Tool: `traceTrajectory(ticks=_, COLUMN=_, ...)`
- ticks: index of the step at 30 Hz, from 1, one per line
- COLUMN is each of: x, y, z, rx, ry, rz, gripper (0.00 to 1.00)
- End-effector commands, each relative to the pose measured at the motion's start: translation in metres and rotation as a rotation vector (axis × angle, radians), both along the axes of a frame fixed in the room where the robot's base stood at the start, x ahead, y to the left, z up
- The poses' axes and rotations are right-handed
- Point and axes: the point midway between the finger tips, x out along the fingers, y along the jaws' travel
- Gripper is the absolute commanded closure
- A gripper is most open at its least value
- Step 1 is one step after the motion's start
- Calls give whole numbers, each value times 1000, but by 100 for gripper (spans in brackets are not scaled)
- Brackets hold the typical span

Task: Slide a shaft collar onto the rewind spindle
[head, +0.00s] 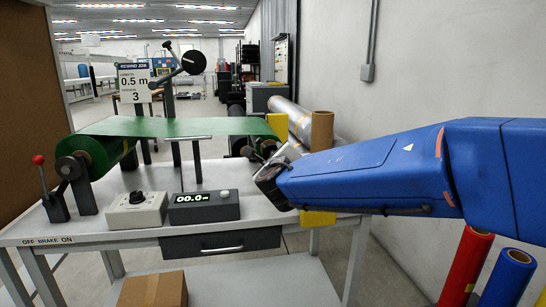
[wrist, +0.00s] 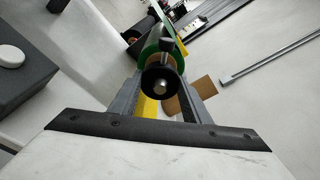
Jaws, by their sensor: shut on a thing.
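In the wrist view, a black shaft collar (wrist: 147,82) with a dark screw knob (wrist: 167,47) on top sits between the two fingers of my gripper (wrist: 160,98), which is shut on it. A bright metal spindle end (wrist: 159,87) shows in the middle of the collar. I cannot tell whether the collar is around the spindle or just in front of it. The green rewind roll (wrist: 149,48) lies behind. In the head view, my gripper (head: 270,178) is at the right end of the bench, close to the rewind side; the collar is hidden there.
A green web (head: 170,127) runs across the bench (head: 150,240) from the left roll (head: 82,157). A control box with a dial (head: 136,210) and a counter reading 00.0 (head: 204,206) stand in front. A cardboard tube (head: 322,130) is behind my gripper. Red (head: 466,265) and blue (head: 510,277) rolls stand lower right.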

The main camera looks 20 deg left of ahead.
Motion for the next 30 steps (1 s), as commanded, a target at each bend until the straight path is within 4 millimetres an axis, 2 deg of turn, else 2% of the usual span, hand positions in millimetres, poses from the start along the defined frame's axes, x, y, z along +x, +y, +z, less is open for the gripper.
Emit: traceTrajectory(ticks=30, x=21, y=13, z=0, rx=0, ry=-1, rz=-1, gripper=87)
